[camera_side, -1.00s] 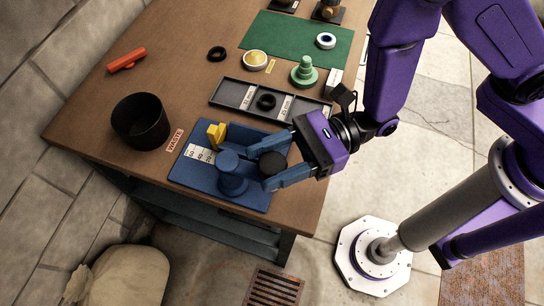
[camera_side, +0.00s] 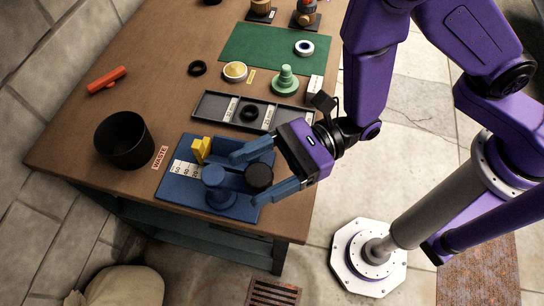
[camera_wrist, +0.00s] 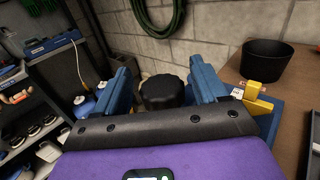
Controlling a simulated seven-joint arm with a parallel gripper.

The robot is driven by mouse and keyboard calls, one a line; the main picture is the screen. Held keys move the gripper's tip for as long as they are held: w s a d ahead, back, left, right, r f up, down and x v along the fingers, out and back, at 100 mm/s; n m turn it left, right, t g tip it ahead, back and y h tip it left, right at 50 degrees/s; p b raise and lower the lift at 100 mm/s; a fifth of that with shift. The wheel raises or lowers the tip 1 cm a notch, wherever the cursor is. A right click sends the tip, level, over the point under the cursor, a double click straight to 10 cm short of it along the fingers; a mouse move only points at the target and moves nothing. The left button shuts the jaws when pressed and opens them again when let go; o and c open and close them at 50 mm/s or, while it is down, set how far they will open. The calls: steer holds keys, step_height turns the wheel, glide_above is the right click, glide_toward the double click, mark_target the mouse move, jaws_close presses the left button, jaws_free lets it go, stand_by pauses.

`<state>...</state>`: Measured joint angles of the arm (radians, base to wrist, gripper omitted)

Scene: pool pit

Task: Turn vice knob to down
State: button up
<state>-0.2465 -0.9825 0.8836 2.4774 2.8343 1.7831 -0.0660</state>
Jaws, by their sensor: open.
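The vice (camera_side: 171,186) is a blue block at the front of the table, with a white scale and a yellow piece (camera_side: 201,149) on it. A blue round part (camera_side: 216,187) stands on the vice. The vice's black round knob (camera_side: 259,176) is at its right side. My gripper (camera_side: 249,178) is open, its two blue fingers on either side of the knob with gaps. In the wrist view the knob (camera_wrist: 161,92) is between the fingers, apart from both. I cannot make out a mark showing the knob's turn.
A black waste bin (camera_side: 124,140) stands left of the vice. Behind are a grey tray (camera_side: 215,107), a green mat (camera_side: 262,44), a green stepped part (camera_side: 286,79) and a black ring (camera_side: 197,68). An orange tool (camera_side: 107,80) lies far left.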

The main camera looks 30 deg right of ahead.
steer(key=shift+d, duration=0.1)
steer(key=d, duration=1.7)
steer(key=shift+s, duration=0.35)
steer(key=shift+d, duration=0.1)
stand_by(0.4)
